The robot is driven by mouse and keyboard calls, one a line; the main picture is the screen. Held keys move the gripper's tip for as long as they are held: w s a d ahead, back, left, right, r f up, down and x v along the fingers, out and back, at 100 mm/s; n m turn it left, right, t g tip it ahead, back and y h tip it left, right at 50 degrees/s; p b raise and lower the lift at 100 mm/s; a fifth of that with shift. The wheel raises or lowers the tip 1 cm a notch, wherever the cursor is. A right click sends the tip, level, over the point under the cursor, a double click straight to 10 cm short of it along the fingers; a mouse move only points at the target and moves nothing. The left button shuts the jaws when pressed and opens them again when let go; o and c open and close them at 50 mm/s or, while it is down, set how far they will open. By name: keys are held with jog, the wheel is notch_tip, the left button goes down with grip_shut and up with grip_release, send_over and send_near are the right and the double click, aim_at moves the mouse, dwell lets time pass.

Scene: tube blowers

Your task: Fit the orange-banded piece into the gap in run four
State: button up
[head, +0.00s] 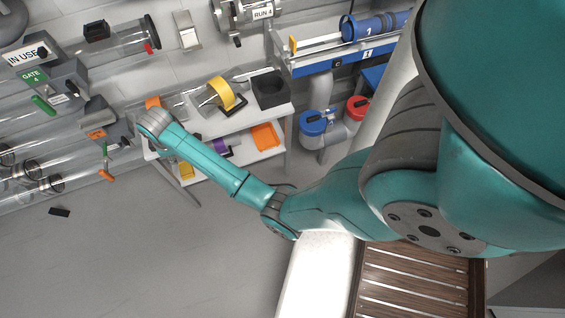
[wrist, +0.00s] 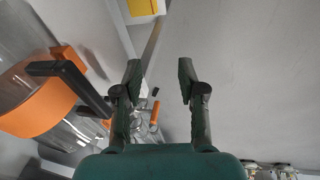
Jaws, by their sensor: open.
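The orange-banded piece is a clear tube with a wide orange band (wrist: 40,108) and black handle bars, large at the left of the wrist view. In the head view its orange part (head: 153,102) shows at the left end of the bench top, partly behind my wrist. My gripper (wrist: 159,78) is open, with nothing between its fingers, beside the piece; a black bar reaches close to the left finger. In the head view the fingers are hidden. The RUN 4 sign (head: 263,14) is on a grey fitting at the top. A clear tube (head: 125,40) ends left of it, with open space between.
The bench (head: 280,112) also holds a yellow-banded piece (head: 222,93) and a black box (head: 270,88). Orange, purple and yellow items lie on its lower shelf. Gate 4 (head: 33,76) and clear tubes stand at the left. The grey floor (head: 150,250) is mostly clear.

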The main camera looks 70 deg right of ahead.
jog(key=s+a+f+m+t, duration=0.1)
jog(key=s+a+f+t, duration=0.1)
jog(key=s+a+f, duration=0.35)
jog(key=s+a+m+t, duration=0.1)
jog(key=s+a+t, duration=0.15)
jog(key=s, duration=0.75)
jog(key=s+a+m+t, duration=0.1)
jog(key=s+a+t, duration=0.15)
jog(key=s, duration=0.65)
jog(key=s+a+r+m+t, duration=0.1)
jog(key=s+a+r+t, duration=0.1)
jog(key=s+r, duration=0.8)
jog(key=s+a+r+m+t, duration=0.2)
jog(key=s+a+r+t, duration=0.1)
jog(key=s+r, duration=0.7)
notch_tip(320, 180, up, 4)
jog(key=shift+r+y, duration=0.1)
jog(key=shift+y, duration=0.3)
jog(key=shift+o, duration=0.2)
jog(key=shift+a, duration=0.1)
